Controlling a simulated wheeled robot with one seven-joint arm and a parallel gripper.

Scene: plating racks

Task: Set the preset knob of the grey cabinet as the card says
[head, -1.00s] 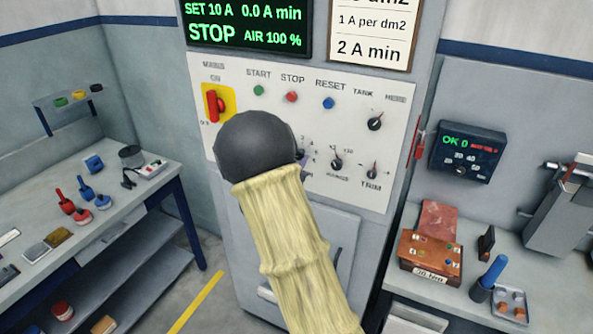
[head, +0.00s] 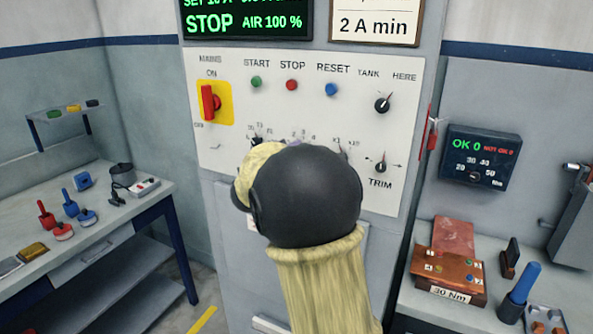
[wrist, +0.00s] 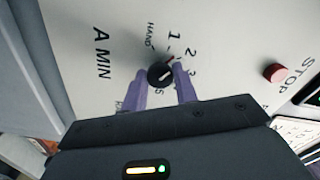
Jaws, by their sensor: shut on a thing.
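The grey cabinet (head: 395,200) stands ahead with a white control panel (head: 225,130). The card (head: 375,27) at its top right is cut off; "2 A min" is readable. In the wrist view a small black knob (wrist: 160,76) sits on a scale marked HAND, 1, 2, 3 and more. My gripper (wrist: 163,80) has its two purple fingers on either side of this knob, shut on it.
On the panel are the red mains switch (head: 210,102), green START (head: 256,82), red STOP (head: 292,85) and blue RESET (head: 330,89) buttons, plus TANK (head: 382,104) and TRIM (head: 380,167) knobs. Benches stand at left and right. A display (head: 250,20) reads STOP.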

